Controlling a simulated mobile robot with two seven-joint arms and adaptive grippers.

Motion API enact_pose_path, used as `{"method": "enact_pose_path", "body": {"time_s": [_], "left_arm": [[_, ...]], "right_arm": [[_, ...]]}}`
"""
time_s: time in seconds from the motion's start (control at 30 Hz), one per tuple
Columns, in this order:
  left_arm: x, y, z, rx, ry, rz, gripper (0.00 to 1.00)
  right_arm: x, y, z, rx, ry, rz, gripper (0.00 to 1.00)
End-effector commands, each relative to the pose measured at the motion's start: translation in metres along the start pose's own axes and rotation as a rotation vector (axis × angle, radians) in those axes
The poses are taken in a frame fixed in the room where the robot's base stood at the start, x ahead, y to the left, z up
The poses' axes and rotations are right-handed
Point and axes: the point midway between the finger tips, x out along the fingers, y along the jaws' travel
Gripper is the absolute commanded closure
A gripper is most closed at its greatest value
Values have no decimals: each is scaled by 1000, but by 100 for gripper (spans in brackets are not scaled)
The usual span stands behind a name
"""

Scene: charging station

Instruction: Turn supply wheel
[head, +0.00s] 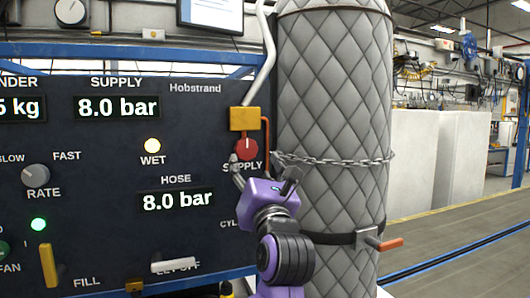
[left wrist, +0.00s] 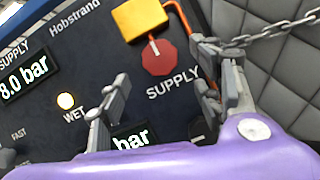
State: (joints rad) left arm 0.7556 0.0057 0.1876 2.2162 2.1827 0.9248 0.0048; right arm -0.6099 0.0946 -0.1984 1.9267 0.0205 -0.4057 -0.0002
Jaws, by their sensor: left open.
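The supply wheel (head: 247,149) is a small red knob with a white mark, below a yellow block on the dark panel. It also shows in the left wrist view (left wrist: 159,57), above the word SUPPLY and beyond my fingertips. My left gripper (head: 262,172), purple with grey fingers, is just below and in front of the wheel. In the left wrist view its two fingers (left wrist: 152,75) are spread wide with nothing between them. I see no contact with the wheel. My right gripper is not in view.
A quilted grey cylinder (head: 333,100) with a chain (head: 340,160) stands close to the wheel's right. An orange-handled strap buckle (head: 375,241) sticks out lower down. The panel (head: 110,200) has readouts, a RATE knob (head: 36,177) and levers. Floor at the far right is clear.

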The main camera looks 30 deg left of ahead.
Motion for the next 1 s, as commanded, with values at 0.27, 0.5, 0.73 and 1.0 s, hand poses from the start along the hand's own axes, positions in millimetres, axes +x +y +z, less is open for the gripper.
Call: {"method": "enact_pose_path", "body": {"time_s": [0.27,0.5,0.73,1.0], "left_arm": [[46,3,4,1,-6,5,40],[65,1,2,2,-3,3,40],[66,1,1,3,-3,2,40],[66,1,1,4,-3,2,72]], "right_arm": [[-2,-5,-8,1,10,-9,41],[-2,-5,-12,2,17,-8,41],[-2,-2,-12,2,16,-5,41],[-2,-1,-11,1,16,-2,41]]}}
